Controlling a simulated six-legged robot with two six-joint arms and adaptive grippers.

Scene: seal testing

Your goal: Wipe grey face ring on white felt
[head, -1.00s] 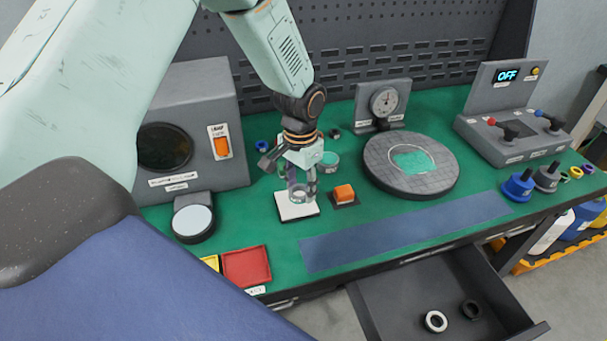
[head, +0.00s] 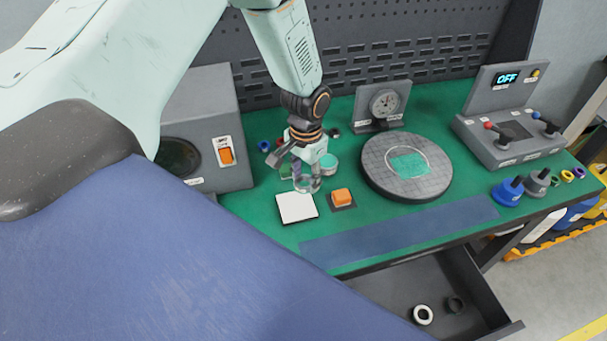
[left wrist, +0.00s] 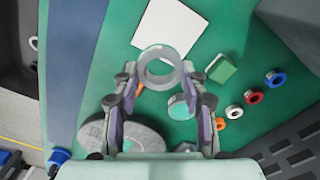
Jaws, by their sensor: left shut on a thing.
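The grey face ring (left wrist: 160,68) is held between the fingertips of my left gripper (left wrist: 160,88) in the left wrist view, its open hole facing the camera. In the head view the left gripper (head: 303,185) points down by the far edge of the white felt (head: 297,208). The ring is small there and partly covered by the fingers. The felt is a white square flat on the green bench; it also shows in the left wrist view (left wrist: 172,25), partly behind the ring. I cannot tell whether the ring touches anything below. My right gripper is not in view.
An orange block (head: 342,195) on a dark pad sits just right of the felt. A round grey plate (head: 407,180) and a dial gauge (head: 384,103) stand further right. A teal-topped jar (head: 328,162) is close behind the gripper. An open drawer (head: 395,288) juts out in front.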

